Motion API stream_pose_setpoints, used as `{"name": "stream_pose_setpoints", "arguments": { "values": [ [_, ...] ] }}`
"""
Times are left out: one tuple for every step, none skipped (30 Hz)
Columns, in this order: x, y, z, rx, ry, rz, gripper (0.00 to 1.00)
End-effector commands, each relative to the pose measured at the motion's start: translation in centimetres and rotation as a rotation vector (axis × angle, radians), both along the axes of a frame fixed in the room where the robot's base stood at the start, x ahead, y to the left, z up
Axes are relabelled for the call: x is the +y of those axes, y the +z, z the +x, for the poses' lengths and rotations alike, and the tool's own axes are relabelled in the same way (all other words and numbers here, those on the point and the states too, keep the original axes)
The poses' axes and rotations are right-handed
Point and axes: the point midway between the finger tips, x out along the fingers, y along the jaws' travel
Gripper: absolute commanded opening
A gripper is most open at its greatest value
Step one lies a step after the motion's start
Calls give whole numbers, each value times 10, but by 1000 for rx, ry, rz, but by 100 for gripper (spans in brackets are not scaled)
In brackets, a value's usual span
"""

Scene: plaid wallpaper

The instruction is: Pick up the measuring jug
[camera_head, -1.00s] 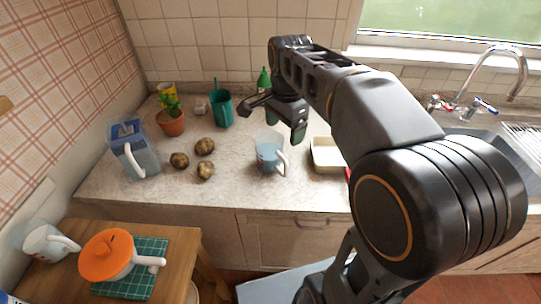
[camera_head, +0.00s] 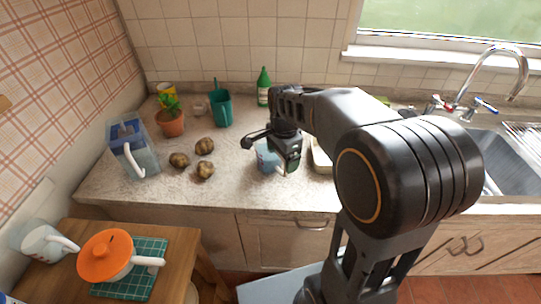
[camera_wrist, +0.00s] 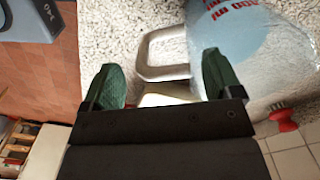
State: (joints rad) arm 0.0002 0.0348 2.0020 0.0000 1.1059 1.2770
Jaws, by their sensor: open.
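The clear measuring jug (camera_head: 266,157) with blue contents stands on the counter (camera_head: 240,187), partly hidden by my gripper (camera_head: 287,158). In the wrist view the jug (camera_wrist: 252,55) fills the upper right, with red markings, and its pale handle (camera_wrist: 152,72) points left. My gripper (camera_wrist: 162,75) is open, its green fingertips on either side of the handle in the picture. Nothing is held. I cannot tell whether the fingers touch the handle.
A blue-lidded pitcher (camera_head: 133,155), several potatoes (camera_head: 204,147), a potted plant (camera_head: 170,121) and a teal container (camera_head: 221,109) stand to the left. A pale dish (camera_head: 320,158) lies close to the right. A green bottle (camera_head: 263,88) stands behind.

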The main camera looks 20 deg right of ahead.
Motion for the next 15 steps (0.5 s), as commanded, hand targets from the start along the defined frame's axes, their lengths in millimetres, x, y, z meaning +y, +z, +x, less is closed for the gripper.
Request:
{"name": "stream_pose_setpoints", "arguments": {
  "values": [
    [0,-7,0,1,0,1,85],
    [0,-10,0,1,0,0,85],
    [0,-14,0,1,0,0,85],
    [0,-16,0,0,1,0,85],
    [0,-18,0,0,1,0,85],
    [0,-20,0,0,1,0,85],
    [0,-21,0,0,1,0,85],
    [0,-21,0,-1,1,0,85],
    [0,-22,0,-2,1,1,85],
    [0,-22,0,-2,1,1,85],
    [0,-22,0,-2,1,1,85],
    [0,-22,0,-2,1,1,85],
    [0,-22,0,-2,1,1,85],
    [0,-22,0,-2,1,1,85],
    [0,-22,0,-2,1,1,82]
  ]
}}
